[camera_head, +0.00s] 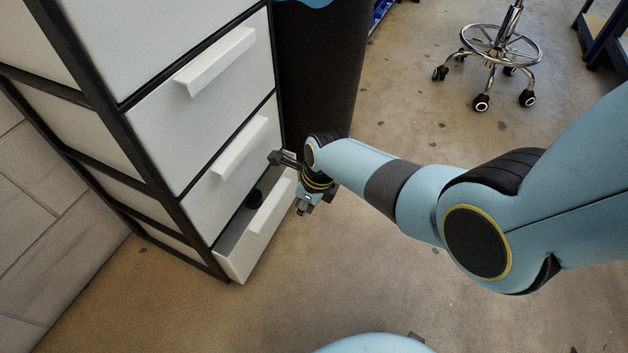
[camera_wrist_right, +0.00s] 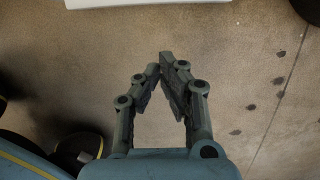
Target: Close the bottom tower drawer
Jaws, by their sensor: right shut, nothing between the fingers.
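The white drawer tower with a black frame stands at the left in the head view. My right gripper (camera_head: 302,208) is just right of the drawer's front, low and pointing down. In the right wrist view its fingers (camera_wrist_right: 160,62) are shut with nothing between them. A white edge at the top of the wrist view, likely the drawer front (camera_wrist_right: 150,2), lies ahead of the fingertips. My left gripper is not in view.
The upper drawers (camera_head: 215,60) and (camera_head: 240,150) look shut. A dark bin-like cylinder (camera_head: 318,70) stands behind my right wrist. A wheeled stool (camera_head: 500,45) stands at the back right. The concrete floor (camera_head: 400,290) in front of the drawer is clear.

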